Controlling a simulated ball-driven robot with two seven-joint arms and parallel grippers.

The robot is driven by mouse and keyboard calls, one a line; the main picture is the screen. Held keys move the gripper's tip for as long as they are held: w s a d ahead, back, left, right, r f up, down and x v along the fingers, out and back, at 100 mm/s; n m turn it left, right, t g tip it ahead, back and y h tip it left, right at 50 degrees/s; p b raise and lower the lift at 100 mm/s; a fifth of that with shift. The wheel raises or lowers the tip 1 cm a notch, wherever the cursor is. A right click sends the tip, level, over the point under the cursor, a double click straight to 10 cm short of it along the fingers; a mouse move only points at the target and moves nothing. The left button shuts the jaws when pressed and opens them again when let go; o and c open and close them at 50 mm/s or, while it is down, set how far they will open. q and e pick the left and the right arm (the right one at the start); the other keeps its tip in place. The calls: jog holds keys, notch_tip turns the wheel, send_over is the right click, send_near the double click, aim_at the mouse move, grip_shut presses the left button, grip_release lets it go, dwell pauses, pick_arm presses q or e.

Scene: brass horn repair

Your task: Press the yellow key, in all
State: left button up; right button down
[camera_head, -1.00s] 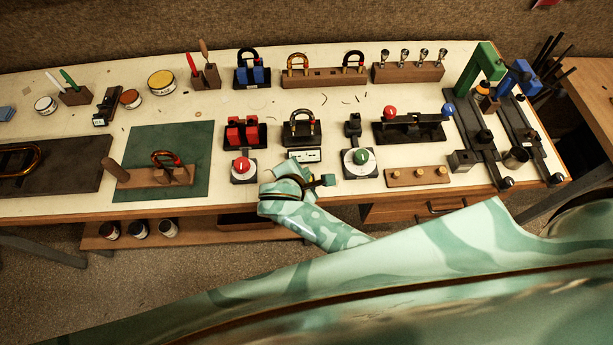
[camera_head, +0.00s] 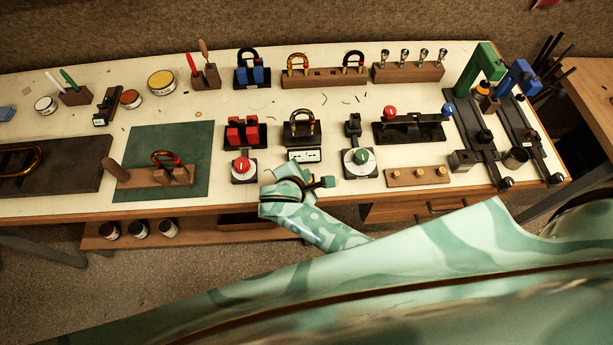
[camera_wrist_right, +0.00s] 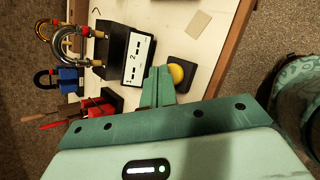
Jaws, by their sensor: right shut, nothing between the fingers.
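The yellow key (camera_wrist_right: 176,73) is a round dome on a dark square base near the bench's front edge in the right wrist view. In the head view it is hidden behind my right gripper and wrist. My right gripper (camera_wrist_right: 160,76) is shut and empty. Its fingertips show just left of the yellow dome in the wrist view; I cannot tell whether they touch it. In the head view my right gripper (camera_head: 298,180) is over the bench's front edge, in front of the box with the white numbered panel (camera_head: 304,156). My left gripper is not in view.
The numbered box (camera_wrist_right: 137,60) stands close beside the key. A red knob (camera_head: 241,165) is to the left and a green knob (camera_head: 360,156) to the right. A horn stand (camera_head: 299,129) and red blocks (camera_head: 243,132) stand behind. A brass-button strip (camera_head: 418,176) lies farther right.

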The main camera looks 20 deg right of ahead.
jog(key=shift+f, duration=0.45)
dwell(0.4)
jog(key=shift+r, duration=0.1)
jog(key=shift+r+p, duration=0.85)
jog(key=shift+p, duration=0.1)
notch_tip(320, 180, up, 5)
jog(key=p, duration=0.5)
jog(key=shift+p, duration=0.4)
dwell(0.4)
